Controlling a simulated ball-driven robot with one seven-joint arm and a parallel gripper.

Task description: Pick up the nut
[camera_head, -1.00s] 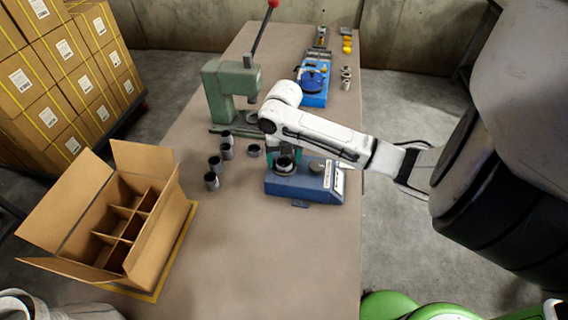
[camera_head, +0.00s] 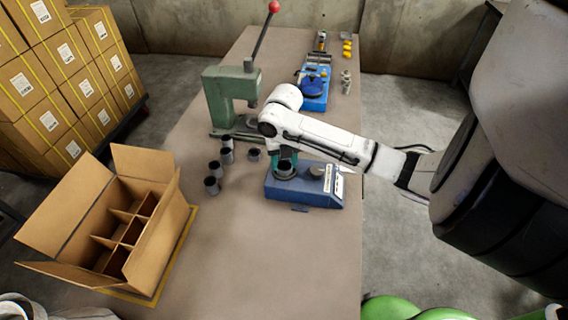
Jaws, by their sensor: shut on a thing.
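My gripper (camera_head: 285,164) has teal fingers and points down over the left end of a blue fixture (camera_head: 312,194) on the table. It is shut on a dark ring-shaped piece (camera_head: 285,172), which looks like the nut. The ring is at the fixture's left socket; I cannot tell whether it is seated or slightly lifted. My white arm reaches in from the right and hides part of the fingers. A round grey knob shows on the fixture's right part.
Several dark cylinders (camera_head: 227,156) stand left of the fixture. A green press (camera_head: 230,92) with a red-knobbed lever stands behind. A second blue device (camera_head: 314,98) is farther back. An open divided carton (camera_head: 60,215) sits at front left. The table's front middle is clear.

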